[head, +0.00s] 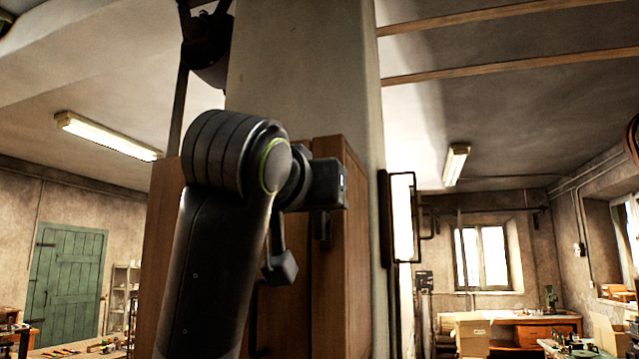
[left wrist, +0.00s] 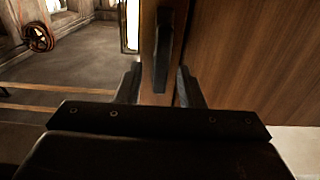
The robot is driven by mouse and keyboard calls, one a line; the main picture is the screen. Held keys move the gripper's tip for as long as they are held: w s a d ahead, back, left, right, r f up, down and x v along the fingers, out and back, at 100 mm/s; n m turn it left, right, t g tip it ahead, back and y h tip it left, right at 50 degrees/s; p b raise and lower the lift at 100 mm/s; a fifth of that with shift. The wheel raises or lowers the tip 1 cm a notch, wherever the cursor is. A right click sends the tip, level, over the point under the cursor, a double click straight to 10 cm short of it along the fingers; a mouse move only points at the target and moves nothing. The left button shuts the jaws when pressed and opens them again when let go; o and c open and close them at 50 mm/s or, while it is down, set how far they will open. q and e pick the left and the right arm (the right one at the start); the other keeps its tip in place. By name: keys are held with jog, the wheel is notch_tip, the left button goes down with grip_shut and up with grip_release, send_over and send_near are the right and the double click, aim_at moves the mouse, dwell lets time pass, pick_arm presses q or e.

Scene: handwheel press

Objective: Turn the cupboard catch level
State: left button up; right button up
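The cupboard (head: 346,290) is brown wood and stands against a pale pillar, partly behind my left arm. The catch is a dark, narrow bar (left wrist: 164,45) on a wooden strip of the cupboard and stands upright, not level. In the left wrist view, the open fingers of my left gripper (left wrist: 159,78) are on either side of this strip, with the near end of the catch between them. A clear gap shows on both sides of the catch. In the head view my fingers cannot be made out. My right gripper is not in view.
The pale pillar (head: 300,70) rises behind the cupboard. A bright glazed wall case (head: 402,215) sticks out to its right. A green door (head: 68,272) is far left, and a workbench (head: 515,326) with a cardboard box is far right, both well away.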

pick_arm(q)
jog(key=shift+w+d, duration=0.2)
jog(key=shift+w, duration=0.5)
jog(key=shift+c, duration=0.4)
grip_shut()
